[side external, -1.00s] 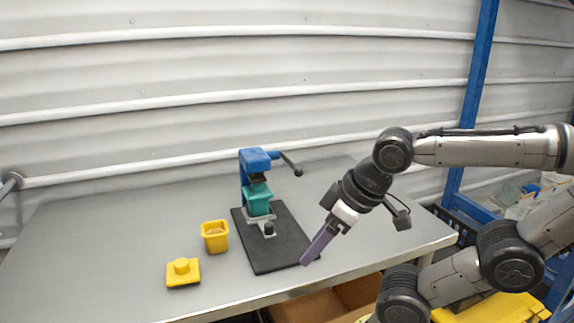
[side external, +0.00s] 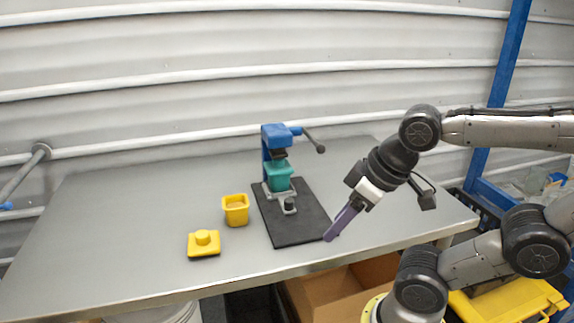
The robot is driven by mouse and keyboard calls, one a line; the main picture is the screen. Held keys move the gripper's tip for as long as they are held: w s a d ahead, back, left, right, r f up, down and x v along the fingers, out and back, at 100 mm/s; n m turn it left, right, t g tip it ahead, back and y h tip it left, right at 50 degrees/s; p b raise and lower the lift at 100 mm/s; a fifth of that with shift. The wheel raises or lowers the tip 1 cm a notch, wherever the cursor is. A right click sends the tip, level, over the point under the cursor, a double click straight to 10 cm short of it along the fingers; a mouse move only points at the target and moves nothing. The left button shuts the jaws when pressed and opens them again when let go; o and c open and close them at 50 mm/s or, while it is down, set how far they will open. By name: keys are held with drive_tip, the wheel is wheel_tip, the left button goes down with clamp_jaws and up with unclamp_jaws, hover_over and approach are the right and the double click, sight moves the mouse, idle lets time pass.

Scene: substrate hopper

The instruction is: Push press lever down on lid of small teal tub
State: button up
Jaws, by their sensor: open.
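The small teal tub (side external: 279,180) stands upright in the blue press (side external: 278,133), under its dark pressing head (side external: 278,153). The tub's top is close below the head; I cannot tell whether they touch, or make out the lid clearly. The press lever (side external: 314,141) is a dark rod with a round knob, sticking out to the right and raised near the press top. My gripper (side external: 330,237) has purple fingers, is open and empty, and points down-left near the front right corner of the black mat. It is apart from the press and lever.
The press stands at the back of the black mat (side external: 300,228), with a grey clamp (side external: 289,204) in front. A yellow tub (side external: 236,210) and a yellow lid (side external: 204,243) are left of the mat. The metal table (side external: 110,235) is clear at left. A cardboard box (side external: 340,290) is below the front edge.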

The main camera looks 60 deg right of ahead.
drive_tip(key=w+d+r+m+g, duration=0.2)
drive_tip(key=w+d+r, duration=0.25)
drive_tip(key=r, duration=0.25)
drive_tip(key=w+d+r+m+g, duration=0.1)
drive_tip(key=w+d+r+m, duration=0.25)
drive_tip(key=w+r, duration=0.25)
drive_tip(key=m+g, duration=0.2)
drive_tip(key=m, duration=0.2)
hover_over(321, 148)
drive_tip(key=f, duration=0.3)
drive_tip(key=shift+w+d+f+n, duration=0.2)
drive_tip(key=shift+w+d+n, duration=0.05)
drive_tip(key=shift+w+d, duration=0.1)
drive_tip(key=shift+s+d+f, duration=0.1)
drive_tip(key=shift+s+d, duration=0.05)
drive_tip(key=shift+f, duration=4.4)
drive_tip(key=c, duration=0.7)
